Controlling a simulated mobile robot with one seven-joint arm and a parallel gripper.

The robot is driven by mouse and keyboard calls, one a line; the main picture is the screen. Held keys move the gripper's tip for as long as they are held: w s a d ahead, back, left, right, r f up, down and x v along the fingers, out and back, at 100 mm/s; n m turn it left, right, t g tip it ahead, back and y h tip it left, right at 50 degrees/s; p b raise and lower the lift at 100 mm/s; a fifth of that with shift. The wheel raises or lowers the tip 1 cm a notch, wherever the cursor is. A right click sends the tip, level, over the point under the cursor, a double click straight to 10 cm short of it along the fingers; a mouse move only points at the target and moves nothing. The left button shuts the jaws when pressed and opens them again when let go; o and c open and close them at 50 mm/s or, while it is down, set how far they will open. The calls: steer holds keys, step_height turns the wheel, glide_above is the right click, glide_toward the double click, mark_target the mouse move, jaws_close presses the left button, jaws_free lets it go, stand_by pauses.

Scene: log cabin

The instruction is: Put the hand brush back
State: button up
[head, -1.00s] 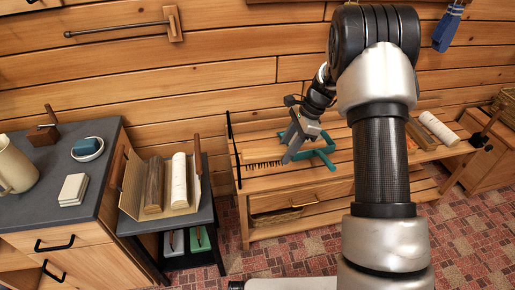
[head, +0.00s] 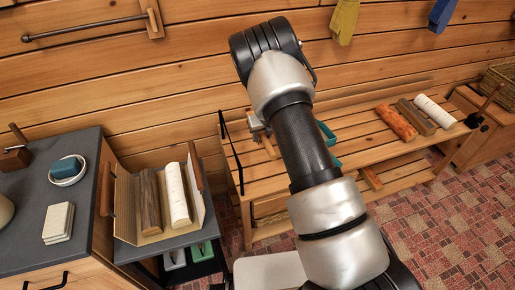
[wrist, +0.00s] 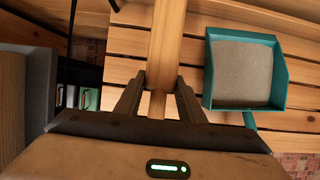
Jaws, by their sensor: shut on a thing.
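The hand brush (wrist: 167,40) is a pale wooden bar with a narrower handle, pointing away from me in the wrist view. My gripper (wrist: 158,101) is shut on its handle, one dark finger on each side. In the head view my gripper (head: 257,126) is above the left part of the slatted bench, and a bit of the brush (head: 268,146) shows below it. The bristles are hidden, and I cannot tell whether the brush touches the bench. A teal dustpan (wrist: 243,72) lies right of the brush; my arm mostly covers it in the head view.
The slatted bench (head: 364,139) runs along the log wall, with several logs at its right end. A log holder (head: 127,207) stands on a dark side table at left. A yellow cloth (head: 345,20) and a blue one (head: 441,14) hang on the wall.

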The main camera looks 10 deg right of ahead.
step_height(320, 180, down, 8)
steer(key=shift+f+b, duration=0.25)
steer(key=shift+b, duration=0.9)
steer(key=shift+f, duration=0.2)
steer(key=o, duration=0.9)
steer(key=shift+o, duration=0.2)
steer(key=shift+r, duration=0.1)
